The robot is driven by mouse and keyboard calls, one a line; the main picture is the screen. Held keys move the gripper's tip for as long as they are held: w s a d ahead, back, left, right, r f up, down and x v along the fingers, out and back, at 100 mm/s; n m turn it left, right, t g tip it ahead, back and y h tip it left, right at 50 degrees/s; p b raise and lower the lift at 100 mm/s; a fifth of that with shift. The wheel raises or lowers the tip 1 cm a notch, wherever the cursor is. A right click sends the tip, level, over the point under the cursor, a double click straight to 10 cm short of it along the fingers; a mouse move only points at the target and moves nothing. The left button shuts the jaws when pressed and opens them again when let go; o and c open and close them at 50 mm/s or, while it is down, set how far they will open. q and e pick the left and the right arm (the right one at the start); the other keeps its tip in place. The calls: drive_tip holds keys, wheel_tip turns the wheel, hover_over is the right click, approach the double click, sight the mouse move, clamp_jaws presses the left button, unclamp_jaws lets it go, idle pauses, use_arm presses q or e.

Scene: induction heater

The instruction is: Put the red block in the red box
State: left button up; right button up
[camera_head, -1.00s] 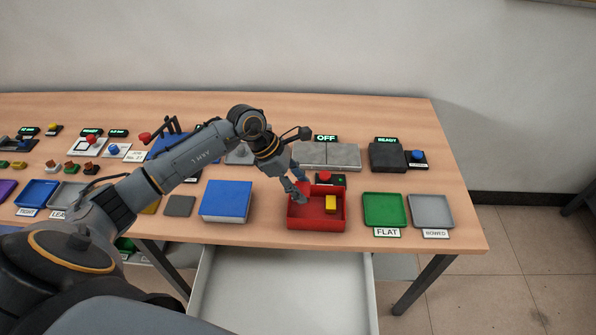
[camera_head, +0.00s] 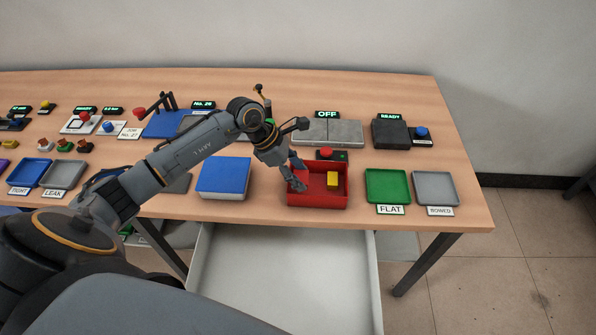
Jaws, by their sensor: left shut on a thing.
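The red box (camera_head: 318,200) stands near the front edge of the table, open at the top. A yellow block (camera_head: 332,181) sits in its right part. My left gripper (camera_head: 298,184) points down at the left part of the box, its fingertips at the left wall. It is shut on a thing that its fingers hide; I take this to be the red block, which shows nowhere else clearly. I cannot tell whether it touches the box floor. My right gripper is not in view.
A blue block-like box (camera_head: 224,177) stands left of the red box. A green tray (camera_head: 387,186) and a grey tray (camera_head: 435,187) stand to its right. A red button (camera_head: 325,153) is just behind it. An open drawer (camera_head: 285,270) juts out below.

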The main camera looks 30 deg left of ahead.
use_arm(q)
drive_tip(key=shift+f, duration=0.2)
drive_tip(key=o, duration=1.2)
drive_tip(key=shift+r, duration=0.1)
drive_tip(key=v, duration=1.2)
